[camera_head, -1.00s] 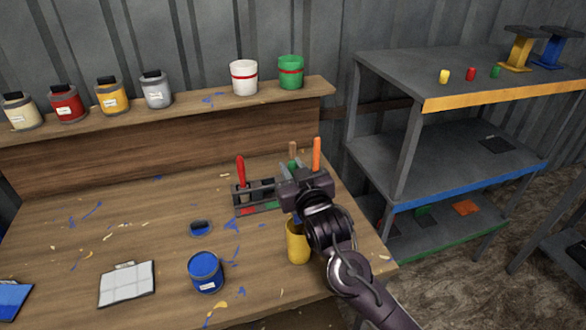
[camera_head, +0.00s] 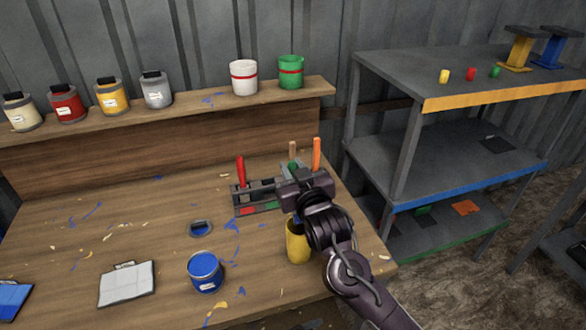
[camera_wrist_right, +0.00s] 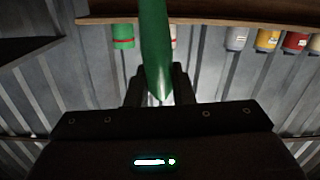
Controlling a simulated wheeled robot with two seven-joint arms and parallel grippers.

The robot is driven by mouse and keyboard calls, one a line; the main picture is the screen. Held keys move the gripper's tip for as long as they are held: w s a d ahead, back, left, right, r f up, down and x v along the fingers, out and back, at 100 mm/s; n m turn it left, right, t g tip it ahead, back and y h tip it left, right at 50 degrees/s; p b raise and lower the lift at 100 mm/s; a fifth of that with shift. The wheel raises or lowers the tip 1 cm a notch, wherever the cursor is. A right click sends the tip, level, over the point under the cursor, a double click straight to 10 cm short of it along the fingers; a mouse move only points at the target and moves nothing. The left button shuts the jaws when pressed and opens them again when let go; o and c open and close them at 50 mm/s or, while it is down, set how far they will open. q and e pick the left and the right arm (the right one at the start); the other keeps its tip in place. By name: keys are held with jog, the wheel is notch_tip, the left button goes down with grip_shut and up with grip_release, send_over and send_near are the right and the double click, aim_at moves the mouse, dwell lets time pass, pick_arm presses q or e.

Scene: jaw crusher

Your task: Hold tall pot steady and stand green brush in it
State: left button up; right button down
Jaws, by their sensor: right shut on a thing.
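The tall yellow pot (camera_head: 298,246) stands upright on the bench near its right edge, partly covered by my right arm. My right gripper (camera_head: 300,180) is above the pot. In the right wrist view its fingers (camera_wrist_right: 158,88) are shut on the green brush (camera_wrist_right: 154,40), whose handle stands up between them. The brush's lower end is hidden by the gripper. Something dark blue shows at the pot's mouth; I cannot tell whether it is the brush's tip. My left gripper is not in view, and nothing visible holds the pot.
A rack (camera_head: 245,209) with a red-handled tool (camera_head: 240,170) and an orange-handled tool (camera_head: 316,154) stands just behind the pot. Shelves (camera_head: 440,150) stand right.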

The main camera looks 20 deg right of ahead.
pick_arm(q)
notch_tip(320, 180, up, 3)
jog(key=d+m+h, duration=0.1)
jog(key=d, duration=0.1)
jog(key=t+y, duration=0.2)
send_near(291, 252)
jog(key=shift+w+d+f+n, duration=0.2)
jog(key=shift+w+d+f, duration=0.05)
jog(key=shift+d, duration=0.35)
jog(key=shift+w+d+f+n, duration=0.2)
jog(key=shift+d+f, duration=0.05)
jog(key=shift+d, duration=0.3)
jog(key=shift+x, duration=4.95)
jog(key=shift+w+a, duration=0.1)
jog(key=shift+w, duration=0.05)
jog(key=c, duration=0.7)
